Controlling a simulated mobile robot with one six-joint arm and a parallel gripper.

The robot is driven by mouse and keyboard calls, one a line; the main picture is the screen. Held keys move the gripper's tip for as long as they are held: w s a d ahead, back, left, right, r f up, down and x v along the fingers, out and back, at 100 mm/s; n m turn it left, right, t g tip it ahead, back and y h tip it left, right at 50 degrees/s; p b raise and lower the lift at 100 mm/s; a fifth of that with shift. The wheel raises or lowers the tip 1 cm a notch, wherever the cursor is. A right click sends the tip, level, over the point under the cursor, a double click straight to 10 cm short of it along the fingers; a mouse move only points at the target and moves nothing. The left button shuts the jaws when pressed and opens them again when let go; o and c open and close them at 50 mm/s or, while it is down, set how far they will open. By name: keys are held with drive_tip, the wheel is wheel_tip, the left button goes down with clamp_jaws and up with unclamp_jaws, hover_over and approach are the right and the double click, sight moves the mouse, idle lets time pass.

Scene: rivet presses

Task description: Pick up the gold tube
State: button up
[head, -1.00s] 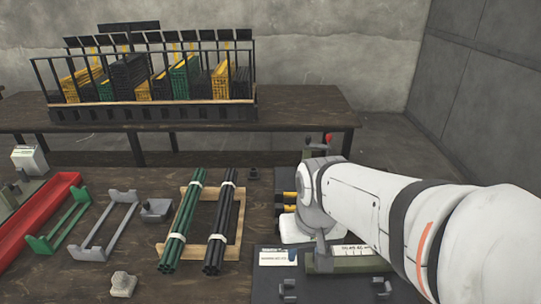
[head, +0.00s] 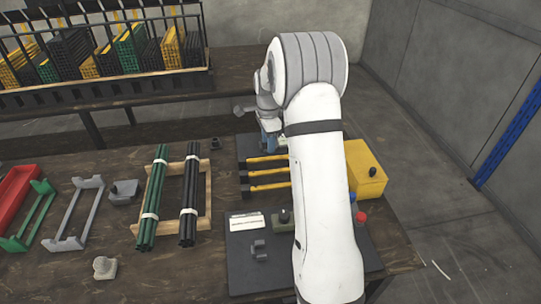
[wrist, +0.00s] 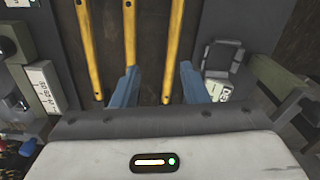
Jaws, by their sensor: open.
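Three gold tubes lie side by side in a dark holder. In the wrist view they are the left tube (wrist: 90,45), the middle tube (wrist: 130,35) and the right tube (wrist: 174,45). In the head view they show left of my arm, with one gold tube (head: 268,187) nearest; their right ends are hidden. My gripper (wrist: 159,67) is open, with blue fingers and nothing held. The right tube runs between the fingers in the picture, and the middle tube passes behind the left fingertip. Height above the tubes is unclear.
Left of the holder, a green tube bundle (head: 153,195) and a black tube bundle (head: 190,195) rest on a wooden frame (head: 207,195). A yellow box (head: 366,172) stands right of my arm. A dark panel (head: 236,270) with small fixtures lies in front.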

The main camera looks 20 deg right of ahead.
sight(272, 157)
drive_tip(key=w+f+m, duration=0.1)
drive_tip(key=w+d+f, duration=0.1)
drive_tip(key=shift+w+d+f+m, duration=0.1)
drive_tip(key=shift+d+f+m, duration=0.2)
drive_tip(key=shift+m, duration=0.1)
drive_tip(key=f, duration=0.5)
drive_tip(key=f+p, duration=0.1)
drive_tip(key=f, duration=0.1)
drive_tip(key=shift+s+d+f, duration=0.2)
drive_tip(key=shift+d+f, duration=0.1)
drive_tip(key=shift+f, duration=0.05)
clamp_jaws()
